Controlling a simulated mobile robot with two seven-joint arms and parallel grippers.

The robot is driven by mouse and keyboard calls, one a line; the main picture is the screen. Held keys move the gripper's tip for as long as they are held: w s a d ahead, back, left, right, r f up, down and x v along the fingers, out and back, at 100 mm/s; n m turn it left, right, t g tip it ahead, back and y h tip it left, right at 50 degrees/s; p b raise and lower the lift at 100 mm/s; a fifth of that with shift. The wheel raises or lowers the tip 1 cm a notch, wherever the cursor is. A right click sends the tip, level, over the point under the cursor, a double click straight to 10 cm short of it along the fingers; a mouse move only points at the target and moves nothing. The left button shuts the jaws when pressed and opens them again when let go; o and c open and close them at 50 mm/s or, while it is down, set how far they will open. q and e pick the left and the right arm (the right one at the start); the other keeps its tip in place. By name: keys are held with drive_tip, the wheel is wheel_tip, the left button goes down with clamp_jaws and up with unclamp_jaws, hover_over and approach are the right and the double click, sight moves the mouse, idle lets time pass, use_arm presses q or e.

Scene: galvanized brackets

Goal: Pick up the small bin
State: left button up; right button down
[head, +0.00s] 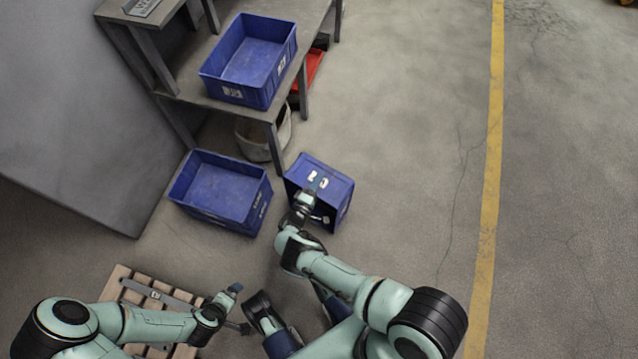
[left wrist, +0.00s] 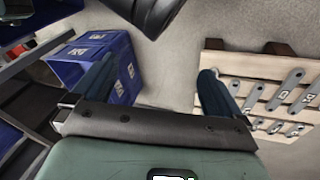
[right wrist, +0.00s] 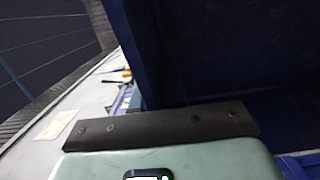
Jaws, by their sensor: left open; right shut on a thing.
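A small blue bin (head: 338,192) with white labels is near the middle of the head view, beside the shelf's front leg. It looks tilted, with a labelled face turned up; I cannot tell whether it touches the floor. My right gripper (head: 314,183) is at this bin and shut on it. In the right wrist view dark blue bin wall (right wrist: 215,45) fills much of the picture, and the exact grip is hidden. My left gripper (head: 241,307) is open and empty above the floor by the pallet; its two fingers also show in the left wrist view (left wrist: 157,82).
Another blue bin (head: 262,213) stands open and empty on the floor just left. A third blue bin (head: 207,78) sits on the grey shelf (head: 185,97). A wooden pallet (head: 118,283) with metal brackets lies front left. Floor (head: 410,130) on the right is clear.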

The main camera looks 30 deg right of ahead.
use_arm(q)
drive_tip(key=s+d+r+g+h+p, duration=0.2)
drive_tip(key=s+d+r+g+p, duration=0.25)
drive_tip(key=s+r+p, duration=0.55)
wheel_tip(320, 180, up, 11)
drive_tip(key=m+p, duration=0.1)
drive_tip(key=p, duration=0.9)
drive_tip(key=shift+d+f, duration=0.2)
drive_tip(key=shift+d, duration=0.1)
use_arm(e)
drive_tip(key=w+a+r+n+t+y, duration=0.1)
drive_tip(key=a+r+n+t+y, duration=0.1)
drive_tip(key=r, duration=1.8)
drive_tip(key=w+a+r+n+t+y, duration=0.1)
drive_tip(key=a+r+n+t+y, duration=0.2)
drive_tip(key=r, duration=1.8)
drive_tip(key=w+a+r+n+t+y, duration=0.1)
drive_tip(key=a+r+n+t+y, duration=0.1)
drive_tip(key=r, duration=1.9)
drive_tip(key=a+n+y, duration=0.1)
drive_tip(key=a+y, duration=0.1)
drive_tip(key=shift+w+a+r+t+y, duration=0.15)
drive_tip(key=shift+r+t+y, duration=0.05)
drive_tip(key=shift+t+y, duration=0.2)
use_arm(q)
drive_tip(key=shift+t, duration=0.25)
